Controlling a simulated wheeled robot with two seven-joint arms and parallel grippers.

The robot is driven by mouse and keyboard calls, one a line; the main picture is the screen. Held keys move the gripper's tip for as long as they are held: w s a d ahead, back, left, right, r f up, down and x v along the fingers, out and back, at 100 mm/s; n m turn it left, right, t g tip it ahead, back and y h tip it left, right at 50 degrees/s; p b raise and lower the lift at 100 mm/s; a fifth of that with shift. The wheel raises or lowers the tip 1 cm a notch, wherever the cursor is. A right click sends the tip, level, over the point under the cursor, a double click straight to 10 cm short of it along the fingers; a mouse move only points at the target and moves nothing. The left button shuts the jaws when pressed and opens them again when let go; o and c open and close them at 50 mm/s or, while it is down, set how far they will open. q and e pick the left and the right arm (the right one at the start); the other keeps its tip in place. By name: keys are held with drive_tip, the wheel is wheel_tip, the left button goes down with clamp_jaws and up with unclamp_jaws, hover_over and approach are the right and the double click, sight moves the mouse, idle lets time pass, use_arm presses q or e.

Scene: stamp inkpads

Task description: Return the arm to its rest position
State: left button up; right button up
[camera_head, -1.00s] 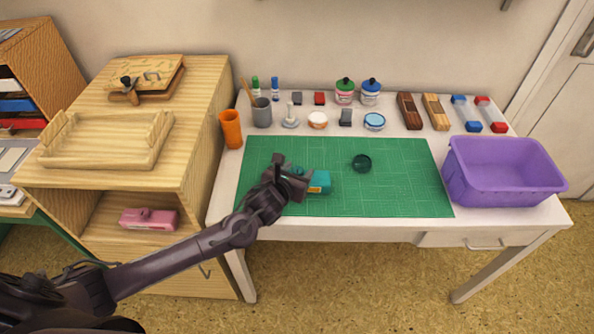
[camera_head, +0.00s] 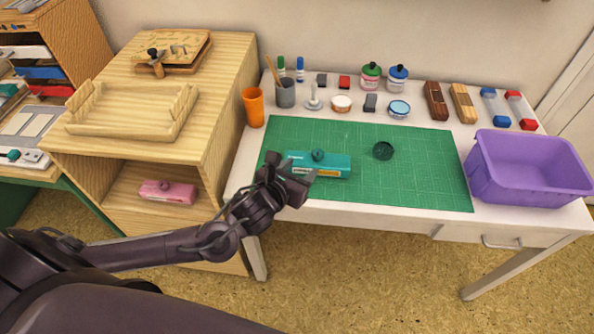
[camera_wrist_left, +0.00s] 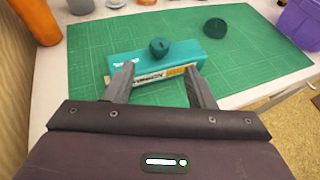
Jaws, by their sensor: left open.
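My left gripper (camera_head: 292,180) is open and empty. In the left wrist view the fingers (camera_wrist_left: 160,85) point towards the teal box (camera_wrist_left: 185,60), with the box just beyond the tips. My left arm (camera_head: 170,245) reaches in from the lower left. My right gripper is not in view.
The green mat (camera_head: 420,190) also bears a dark green round piece (camera_head: 383,151). A purple bin (camera_head: 530,180) stands at the right. An orange cup (camera_head: 253,107), jars and blocks line the table's back. A wooden cabinet (camera_head: 220,60) with a tray (camera_head: 130,125) stands left.

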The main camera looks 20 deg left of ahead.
use_arm(q)
drive_tip(key=shift+s+r, duration=0.15)
drive_tip(key=shift+s, duration=0.25)
